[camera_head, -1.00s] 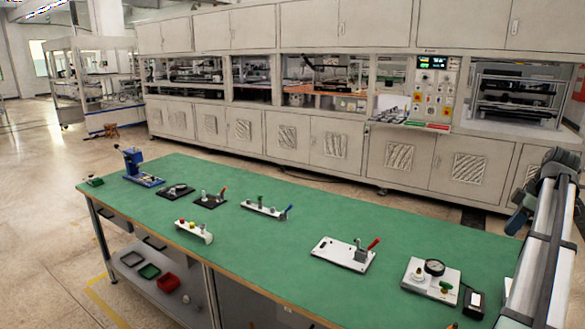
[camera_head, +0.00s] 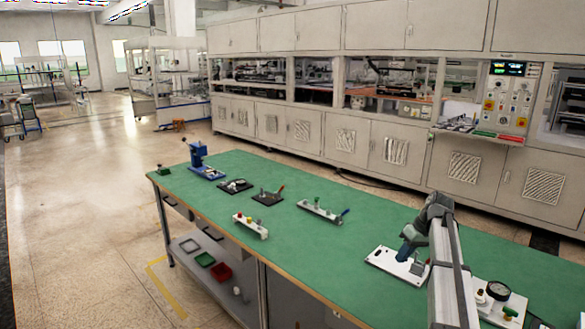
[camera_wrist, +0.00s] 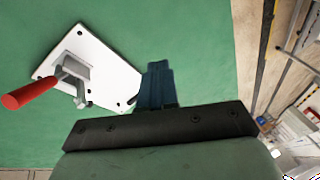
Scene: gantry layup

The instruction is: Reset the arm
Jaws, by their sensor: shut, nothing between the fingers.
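My arm reaches in from the lower right of the head view. My gripper (camera_head: 405,253) is over the green bench top, at the white clamp plate (camera_head: 380,261). In the wrist view my gripper's dark blue fingers (camera_wrist: 157,80) are together, with nothing between them. The white clamp plate (camera_wrist: 108,55) lies left of the fingers in that view, with a grey toggle clamp and a red handle (camera_wrist: 30,92). In the head view my arm hides part of this plate. The height of the fingertips above the bench is hard to tell.
The green bench (camera_head: 330,250) holds a blue press (camera_head: 203,165), dark fixtures (camera_head: 267,198), white racks (camera_head: 322,211) and a gauge plate (camera_head: 502,300) right of my arm. Bins (camera_head: 220,271) sit on a shelf below. A long grey machine (camera_head: 350,140) stands behind. The bench's middle has clear room.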

